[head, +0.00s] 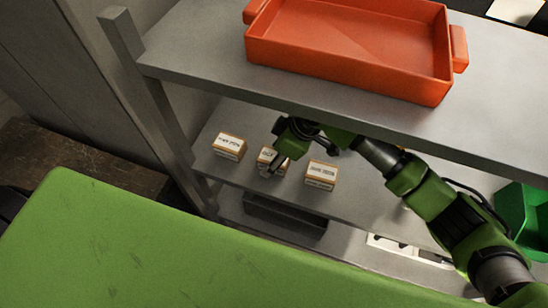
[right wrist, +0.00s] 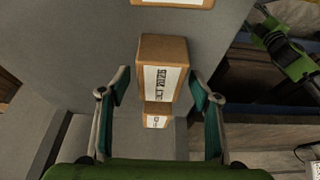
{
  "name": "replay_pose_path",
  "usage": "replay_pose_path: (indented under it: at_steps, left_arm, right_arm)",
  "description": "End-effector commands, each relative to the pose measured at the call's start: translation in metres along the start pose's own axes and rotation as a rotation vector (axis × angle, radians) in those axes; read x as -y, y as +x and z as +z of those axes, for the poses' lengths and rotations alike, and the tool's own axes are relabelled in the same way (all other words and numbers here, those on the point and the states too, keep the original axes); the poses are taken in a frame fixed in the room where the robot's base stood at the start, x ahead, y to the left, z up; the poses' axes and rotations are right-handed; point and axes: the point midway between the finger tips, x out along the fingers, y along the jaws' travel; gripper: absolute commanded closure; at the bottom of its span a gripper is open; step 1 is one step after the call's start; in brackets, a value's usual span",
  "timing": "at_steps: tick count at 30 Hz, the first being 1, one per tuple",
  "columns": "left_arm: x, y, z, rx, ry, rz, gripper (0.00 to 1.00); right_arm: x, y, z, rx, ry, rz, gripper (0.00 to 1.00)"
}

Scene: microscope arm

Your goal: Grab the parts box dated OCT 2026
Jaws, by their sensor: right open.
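Three small brown parts boxes with white labels stand in a row on the lower shelf: a left box (head: 229,146), a middle box (head: 265,156) and a right box (head: 321,175). In the right wrist view, my open right gripper (right wrist: 160,110) has one finger on each side of a labelled box (right wrist: 150,52), with gaps on both sides. A green and black arm part (right wrist: 290,50), apparently my left arm, shows there; its jaws are unclear.
The upper grey shelf (head: 190,55) overhangs the boxes and carries an orange tray (head: 350,50). A shelf post (head: 150,100) stands left of the boxes. A dark bin (head: 285,222) sits below, and a green bin (head: 522,215) is at the right.

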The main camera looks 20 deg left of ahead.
Motion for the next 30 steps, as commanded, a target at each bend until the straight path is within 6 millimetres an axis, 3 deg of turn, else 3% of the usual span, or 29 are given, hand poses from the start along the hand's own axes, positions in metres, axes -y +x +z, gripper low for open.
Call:
replay_pose_path:
  at_steps: [3,9,20,25,30]
  left_arm:
    - [0.0,0.001,0.001,0.001,0.0,0.0,0.6]
    - [0.0,0.001,0.001,0.002,0.0,0.0,0.6]
    - [0.0,0.002,0.003,0.004,-0.001,0.0,0.6]
    - [0.0,0.01,0.004,0.004,-0.001,0.0,0.6]
    - [0.0,0.013,0.004,0.004,-0.001,0.0,0.6]
  right_arm:
    - [0.0,0.001,0.001,0.0,0.0,-0.001,0.45]
    - [0.0,0.0,0.001,0.0,0.0,-0.001,0.94]
    - [0.0,-0.003,-0.002,-0.003,-0.001,0.0,0.94]
    - [0.0,-0.014,-0.007,-0.004,-0.003,0.001,0.94]
    - [0.025,-0.013,-0.006,-0.003,-0.004,-0.003,0.94]
